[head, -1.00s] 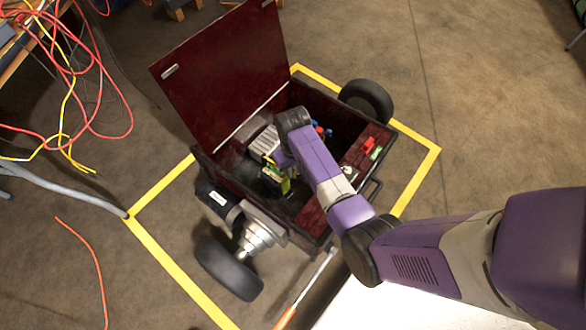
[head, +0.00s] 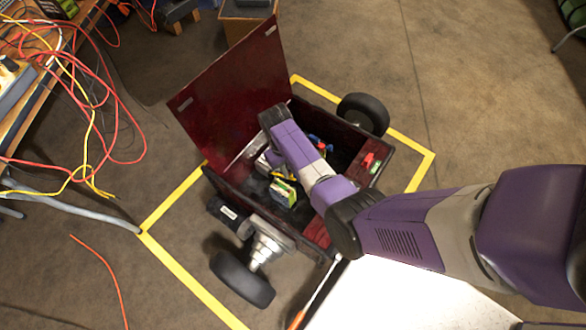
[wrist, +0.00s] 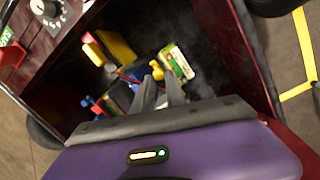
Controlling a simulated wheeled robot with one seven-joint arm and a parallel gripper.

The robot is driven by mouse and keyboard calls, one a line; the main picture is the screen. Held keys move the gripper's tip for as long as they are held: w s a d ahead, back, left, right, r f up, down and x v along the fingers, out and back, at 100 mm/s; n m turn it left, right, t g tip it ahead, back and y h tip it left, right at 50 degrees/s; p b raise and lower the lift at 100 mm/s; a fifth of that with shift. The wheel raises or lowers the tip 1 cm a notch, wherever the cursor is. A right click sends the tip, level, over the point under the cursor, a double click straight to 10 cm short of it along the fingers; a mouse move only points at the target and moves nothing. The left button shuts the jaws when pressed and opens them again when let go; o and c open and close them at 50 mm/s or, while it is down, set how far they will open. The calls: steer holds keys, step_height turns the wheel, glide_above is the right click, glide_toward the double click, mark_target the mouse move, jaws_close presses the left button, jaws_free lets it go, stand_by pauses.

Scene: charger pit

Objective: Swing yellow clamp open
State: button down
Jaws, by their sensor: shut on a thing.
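The yellow clamp (wrist: 157,70) shows in the wrist view as a small yellow piece at my fingertips, inside the dark red box (head: 228,184). My gripper (wrist: 160,84) reaches down into the box and is shut on the clamp, its two grey fingers a little apart. A green, white and yellow block (wrist: 178,63) stands just right of the clamp in the wrist view; it also shows in the head view (head: 284,192).
The box's lid (head: 228,95) stands open at the back left. Wheels (head: 243,280) flank the box inside yellow floor tape (head: 185,278). In the wrist view, a larger yellow piece (wrist: 116,46) and a dial panel (wrist: 52,12) lie left. Red cables (head: 85,110) hang at far left.

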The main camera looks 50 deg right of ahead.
steer(key=w+r, duration=0.1)
steer(key=w, duration=0.5)
steer(key=shift+a+r, duration=0.35)
steer(key=shift+a, duration=0.1)
steer(key=c, duration=1.4)
jaws_free()
steer(key=shift+s+r, duration=0.1)
steer(key=shift+s, duration=0.1)
steer(key=shift+d, duration=0.1)
steer(key=r+p, duration=0.1)
steer(key=r, duration=0.4)
steer(key=w+r+p, duration=0.1)
steer(key=r, duration=0.1)
steer(key=shift+r+p, duration=0.3)
steer(key=shift+r, duration=0.05)
steer(key=shift+w, duration=0.15)
